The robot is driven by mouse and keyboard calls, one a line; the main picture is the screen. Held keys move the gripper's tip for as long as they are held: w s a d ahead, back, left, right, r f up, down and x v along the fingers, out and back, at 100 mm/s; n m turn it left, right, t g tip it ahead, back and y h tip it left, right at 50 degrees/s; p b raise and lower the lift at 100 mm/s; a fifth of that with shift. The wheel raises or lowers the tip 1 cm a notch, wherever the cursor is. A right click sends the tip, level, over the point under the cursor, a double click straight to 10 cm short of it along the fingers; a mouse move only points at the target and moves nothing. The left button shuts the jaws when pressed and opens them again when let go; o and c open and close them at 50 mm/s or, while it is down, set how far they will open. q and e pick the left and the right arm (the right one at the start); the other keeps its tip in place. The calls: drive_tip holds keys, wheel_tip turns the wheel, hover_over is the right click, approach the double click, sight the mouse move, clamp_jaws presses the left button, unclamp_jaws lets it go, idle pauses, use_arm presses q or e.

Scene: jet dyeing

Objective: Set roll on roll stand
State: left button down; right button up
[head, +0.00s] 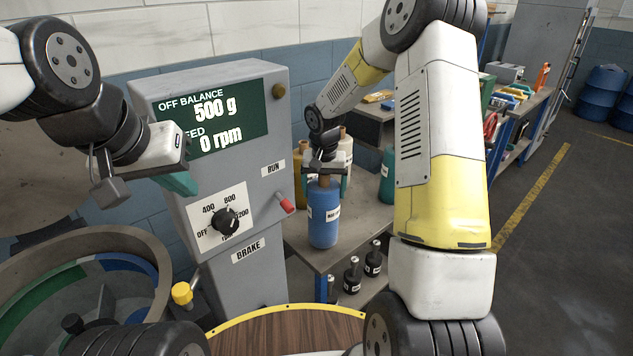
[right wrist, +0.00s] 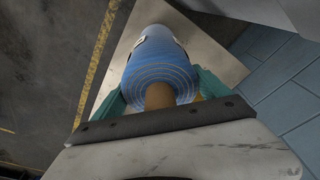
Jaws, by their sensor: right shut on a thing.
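A blue roll (head: 323,222) with a brown core and a white label stands upright over the grey table at the centre of the head view. I cannot tell whether its base touches the tabletop. My right gripper (head: 325,172) is shut on its upper end from above. In the right wrist view, the blue roll (right wrist: 158,58) lies between the teal fingers of the right gripper (right wrist: 160,92), with its brown core towards the camera. My left gripper (head: 178,183) is beside the control panel, apart from the roll; its jaw opening is unclear. I cannot make out a distinct roll stand.
The grey control panel (head: 262,150) reads 500 g and 0 rpm. Yellowish, cream and green rolls (head: 387,175) stand behind the blue one. Dark bottles (head: 352,275) sit on a lower shelf. A round drum (head: 150,252) is at left. Open floor (head: 560,260) lies at right.

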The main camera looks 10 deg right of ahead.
drive_tip(key=shift+f, duration=0.6)
drive_tip(key=o, duration=1.9)
